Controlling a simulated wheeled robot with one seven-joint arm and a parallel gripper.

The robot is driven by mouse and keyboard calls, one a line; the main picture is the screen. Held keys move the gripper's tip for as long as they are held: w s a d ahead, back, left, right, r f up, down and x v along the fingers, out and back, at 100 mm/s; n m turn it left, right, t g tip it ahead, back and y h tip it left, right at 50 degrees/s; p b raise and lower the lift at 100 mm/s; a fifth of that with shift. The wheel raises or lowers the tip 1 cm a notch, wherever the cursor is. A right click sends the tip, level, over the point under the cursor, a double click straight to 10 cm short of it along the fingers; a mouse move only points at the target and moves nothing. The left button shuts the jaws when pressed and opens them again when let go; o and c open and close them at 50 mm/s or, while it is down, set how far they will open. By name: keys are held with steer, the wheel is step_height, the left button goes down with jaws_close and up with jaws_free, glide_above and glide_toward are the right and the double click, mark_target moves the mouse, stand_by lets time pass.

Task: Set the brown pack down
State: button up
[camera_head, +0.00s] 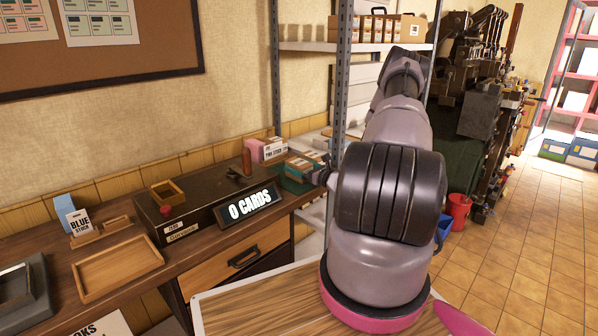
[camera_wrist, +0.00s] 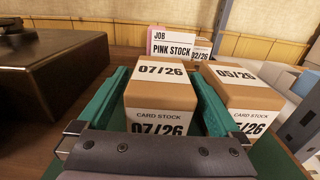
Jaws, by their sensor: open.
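A brown card-stock pack (camera_wrist: 160,98) with a white 07/26 label stands between the two green fingers of my gripper (camera_wrist: 160,76) in the wrist view. My gripper is open, with one finger along each side of the pack. A second brown pack (camera_wrist: 242,93), labelled 05/26, stands just right of the right finger. Both packs are at a dark green mat (camera_wrist: 278,158); the held-side pack's base is hidden by my gripper. In the head view the brown packs (camera_head: 300,164) show small at the bench's far end, partly behind my arm.
A pink stock pack (camera_wrist: 172,42) with a job card stands behind. A dark box (camera_wrist: 50,72) is close on the left. A metal shelf post (camera_head: 341,80) rises beyond.

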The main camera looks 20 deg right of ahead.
jaws_close()
steer(key=shift+r, duration=0.1)
